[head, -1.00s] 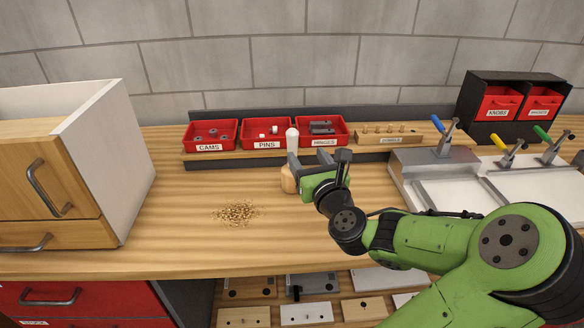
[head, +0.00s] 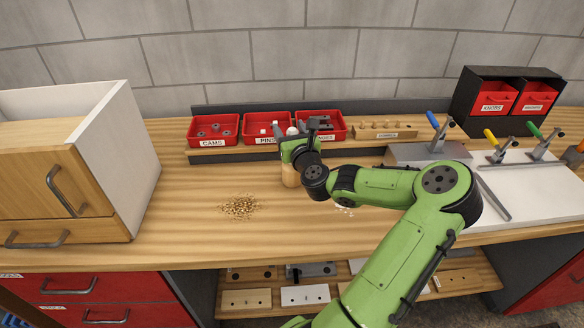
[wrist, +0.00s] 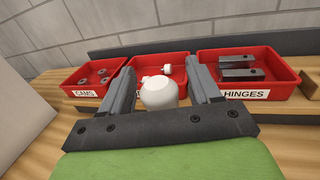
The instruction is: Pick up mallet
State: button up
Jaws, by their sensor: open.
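The mallet appears to be the upright thing with a pale wooden lower part (head: 290,175) and a white rounded top, standing on the bench in front of the PINS bin. In the head view my gripper hides most of its middle. In the wrist view its white top (wrist: 158,95) shows between my two fingers, with a gap on either side. My gripper (wrist: 162,74) is open and points toward the back of the bench. In the head view my gripper (head: 302,133) is at the height of the mallet's upper part.
Red bins of cams (head: 213,130), pins (head: 262,127) and hinges (head: 330,122) stand close behind on a low shelf. A heap of shavings (head: 240,207) lies in front. A wooden cabinet (head: 120,160) stands left; toggle clamps (head: 495,148) are at the right.

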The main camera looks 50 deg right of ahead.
jog(key=shift+s, duration=0.1)
grip_shut()
jog(key=shift+r, duration=0.15)
dwell(0.3)
